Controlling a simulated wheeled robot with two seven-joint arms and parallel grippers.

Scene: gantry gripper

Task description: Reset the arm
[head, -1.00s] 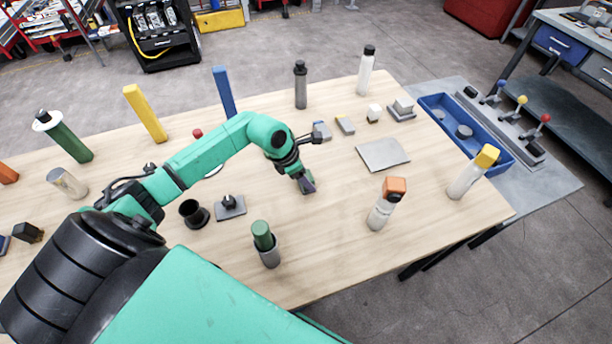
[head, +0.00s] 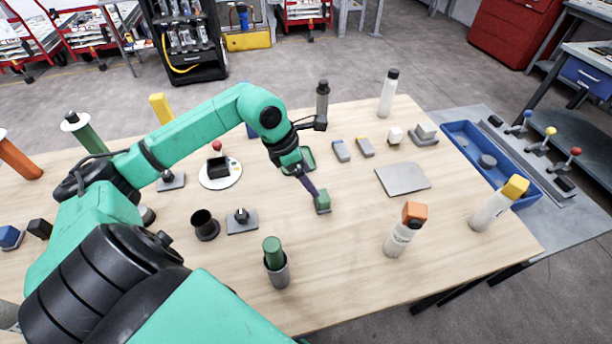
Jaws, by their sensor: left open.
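My left arm comes in from the left and reaches over the wooden table (head: 350,245). My left gripper (head: 310,185) points down and to the right over the middle of the table. It is open, and one dark finger shows clearly. A small green block (head: 322,203) shows right by the tip of that finger. I cannot tell whether they touch. No held object can be made out. My right gripper is not in view.
A grey plate (head: 402,179), an orange-capped bottle (head: 403,238) and a yellow-capped bottle (head: 490,208) stand to the right. A grey cup with a green cylinder (head: 274,250) stands in front. A blue tray (head: 468,130) lies beyond the table's right edge. Bare wood lies between block and orange-capped bottle.

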